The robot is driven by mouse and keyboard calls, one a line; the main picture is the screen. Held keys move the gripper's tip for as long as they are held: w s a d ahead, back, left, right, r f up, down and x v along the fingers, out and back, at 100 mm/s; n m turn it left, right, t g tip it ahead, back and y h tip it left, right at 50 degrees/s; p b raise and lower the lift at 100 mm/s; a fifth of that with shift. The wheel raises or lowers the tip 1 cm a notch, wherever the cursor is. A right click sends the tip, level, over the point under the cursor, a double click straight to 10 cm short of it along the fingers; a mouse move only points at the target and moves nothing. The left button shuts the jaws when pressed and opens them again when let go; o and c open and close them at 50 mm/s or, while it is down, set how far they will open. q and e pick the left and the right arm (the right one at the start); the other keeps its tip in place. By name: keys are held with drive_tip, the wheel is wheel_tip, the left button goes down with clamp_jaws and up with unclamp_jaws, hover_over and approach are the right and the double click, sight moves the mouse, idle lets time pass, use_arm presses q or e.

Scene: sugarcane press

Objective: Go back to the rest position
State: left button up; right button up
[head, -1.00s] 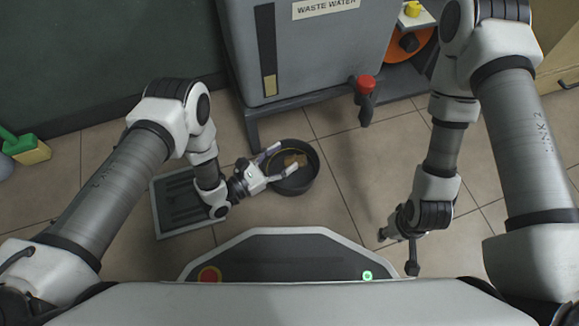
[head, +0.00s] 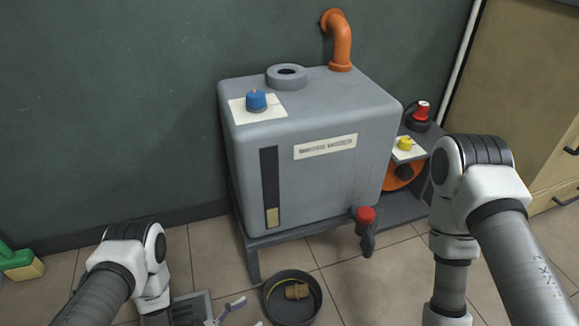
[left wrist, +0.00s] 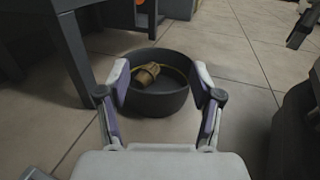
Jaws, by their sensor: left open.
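My left gripper (left wrist: 161,82) is open and empty in the left wrist view, its two fingers apart on the near side of a dark round basin (left wrist: 158,104). A brown ribbed piece (left wrist: 146,74) lies in the basin with a thin yellowish line. In the head view the basin (head: 291,318) is at the bottom edge, and my left gripper shows only in part left of it. My right arm (head: 510,245) is at the right, its gripper below the picture. A dark part at the upper right of the left wrist view seems to be my right gripper (left wrist: 302,27); its jaws are unclear.
A grey tank (head: 320,190) on a dark stand fills the middle, with a blue knob (head: 257,100) on top and a red-topped tap (head: 366,217). A yellow knob (head: 404,143) and red button (head: 422,110) are right of it.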

use_arm(q)
drive_tip(key=w+r+m+y+p, duration=0.1)
drive_tip(key=w+r+p, duration=0.2)
drive_tip(key=r+p, duration=0.35)
drive_tip(key=w+r+y+p, duration=0.1)
drive_tip(key=w+r+p, duration=0.25)
drive_tip(key=r, duration=0.55)
drive_tip(key=s+a+f+m+g+y+p, duration=0.1)
drive_tip(key=s+a+f+m+g+y, duration=0.1)
drive_tip(key=s+a+m+g+y, duration=0.6)
drive_tip(key=s+a+f+m+g+y+p, duration=0.25)
drive_tip(key=s+a+m+y, duration=0.35)
drive_tip(key=s+m, duration=0.85)
wheel_tip(320, 180, up, 39)
drive_tip(key=a+m+h+p, duration=0.1)
drive_tip(key=p, duration=3.6)
drive_tip(key=shift+w, duration=0.3)
drive_tip(key=shift+c, duration=0.3)
